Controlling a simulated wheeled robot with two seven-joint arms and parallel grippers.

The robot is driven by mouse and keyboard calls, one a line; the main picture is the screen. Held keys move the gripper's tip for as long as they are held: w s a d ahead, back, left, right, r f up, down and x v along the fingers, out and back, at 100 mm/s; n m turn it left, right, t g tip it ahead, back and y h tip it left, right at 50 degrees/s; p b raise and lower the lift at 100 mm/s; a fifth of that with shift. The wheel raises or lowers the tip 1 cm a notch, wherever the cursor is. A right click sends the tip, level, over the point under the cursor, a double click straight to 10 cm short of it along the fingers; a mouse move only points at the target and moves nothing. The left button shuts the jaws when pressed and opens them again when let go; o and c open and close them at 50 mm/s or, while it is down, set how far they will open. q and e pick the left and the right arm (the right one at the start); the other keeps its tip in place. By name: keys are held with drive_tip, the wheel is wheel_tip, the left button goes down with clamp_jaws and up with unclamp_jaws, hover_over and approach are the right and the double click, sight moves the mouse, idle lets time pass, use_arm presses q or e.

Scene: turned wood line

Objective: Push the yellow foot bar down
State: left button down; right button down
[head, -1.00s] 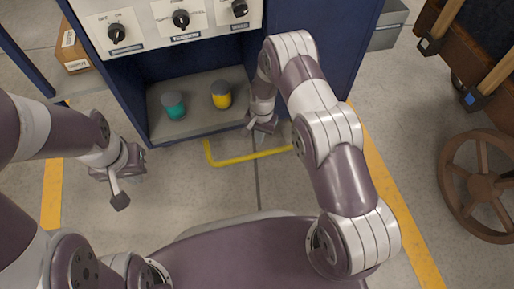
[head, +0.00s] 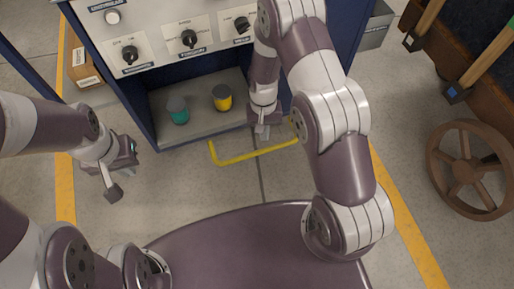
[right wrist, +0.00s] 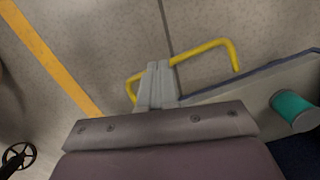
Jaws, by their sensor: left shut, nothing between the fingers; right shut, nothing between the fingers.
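The yellow foot bar (head: 240,157) is a bent rod low over the floor in front of the blue cabinet. It also shows in the right wrist view (right wrist: 205,47), passing behind my fingers. My right gripper (head: 262,135) is shut and empty, pointing down just on the cabinet side of the bar in the head view. In the right wrist view its fingertips (right wrist: 158,65) overlap the bar; I cannot tell whether they touch it. My left gripper (head: 127,170) is shut and empty, over the floor left of the bar.
The cabinet shelf (head: 200,122) holds a teal cup (head: 178,110) and a yellow cup (head: 222,97). A panel with knobs (head: 189,38) is above. A brown spoked wheel (head: 465,170) stands at right. Floor around the bar is clear.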

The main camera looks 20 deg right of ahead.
drive_tip(key=r, duration=0.1)
drive_tip(key=r+p, duration=0.1)
drive_tip(key=r, duration=0.1)
drive_tip(key=shift+s+r, duration=0.1)
drive_tip(key=shift+s, duration=0.2)
idle(0.5)
drive_tip(key=s+d+r+n+t+p, duration=0.1)
drive_tip(key=s+r+t+p, duration=0.3)
drive_tip(key=r, duration=0.8)
drive_tip(key=s+d+r+n+p, duration=0.15)
drive_tip(key=s+r, duration=0.45)
drive_tip(key=r, duration=0.6)
wheel_tip(320, 180, up, 37)
drive_tip(key=p, duration=3.8)
drive_tip(key=shift+w+a, duration=0.15)
drive_tip(key=shift+w, duration=0.05)
